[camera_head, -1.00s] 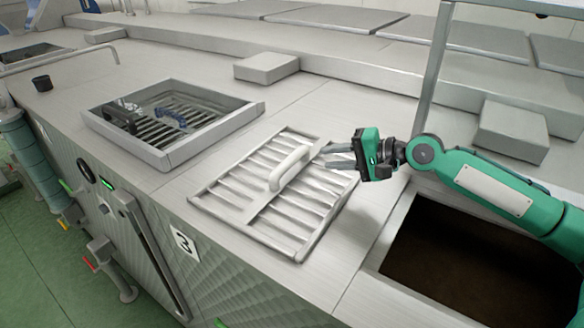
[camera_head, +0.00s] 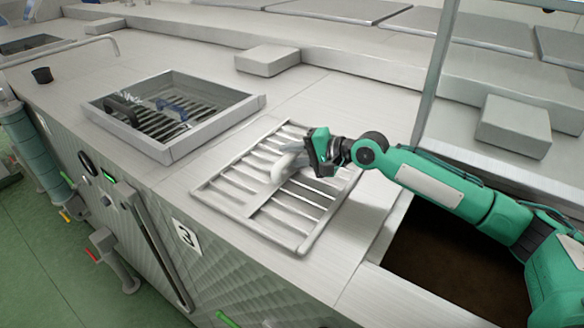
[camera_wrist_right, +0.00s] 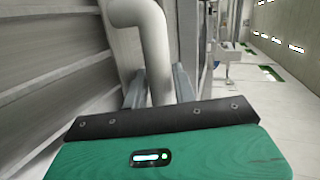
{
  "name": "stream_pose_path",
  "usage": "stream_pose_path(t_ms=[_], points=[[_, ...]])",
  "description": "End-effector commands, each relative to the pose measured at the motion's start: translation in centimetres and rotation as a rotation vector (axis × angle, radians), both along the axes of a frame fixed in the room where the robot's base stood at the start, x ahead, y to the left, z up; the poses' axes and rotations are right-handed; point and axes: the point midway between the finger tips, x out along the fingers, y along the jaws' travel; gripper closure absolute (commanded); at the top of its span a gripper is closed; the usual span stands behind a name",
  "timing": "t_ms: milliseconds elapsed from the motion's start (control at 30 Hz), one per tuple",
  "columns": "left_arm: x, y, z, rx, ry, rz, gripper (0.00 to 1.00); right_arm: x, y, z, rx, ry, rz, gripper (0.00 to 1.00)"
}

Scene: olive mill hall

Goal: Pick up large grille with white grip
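The large grille (camera_head: 306,228) lies flat on the pale worktop, its slats and frame light grey. Its white grip (camera_head: 281,174) rises from the middle as a raised bar. My right gripper (camera_head: 300,165) is at the far end of this grip and hides part of it. In the right wrist view the white grip (camera_wrist_right: 152,45) comes down between the two fingers (camera_wrist_right: 160,88), one on each side. The fingers look open around it; firm contact does not show. My left gripper is out of view.
A framed recess (camera_head: 170,148) to the left holds slatted grilles with a black grip (camera_head: 122,108) and a blue grip (camera_head: 172,108). A dark open pit (camera_head: 455,265) lies to the right. Grey blocks (camera_head: 268,59) (camera_head: 513,126) and a small black cup (camera_head: 41,75) stand on the worktop.

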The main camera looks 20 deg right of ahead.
Motion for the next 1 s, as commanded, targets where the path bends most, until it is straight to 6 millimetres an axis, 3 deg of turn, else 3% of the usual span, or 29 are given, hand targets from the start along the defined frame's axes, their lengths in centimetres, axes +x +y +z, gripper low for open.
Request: stream_pose_path(t_ms=[167,300,1000], points=[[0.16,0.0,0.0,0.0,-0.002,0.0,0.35,-0.02,-0.02,0.01,0.0,0.0,0.0,0.75],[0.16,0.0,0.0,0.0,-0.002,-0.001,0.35,-0.03,-0.02,0.01,0.0,0.0,0.0,1.0],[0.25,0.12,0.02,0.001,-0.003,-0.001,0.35,-0.04,-0.02,-0.02,-0.003,-0.001,0.001,1.0]])
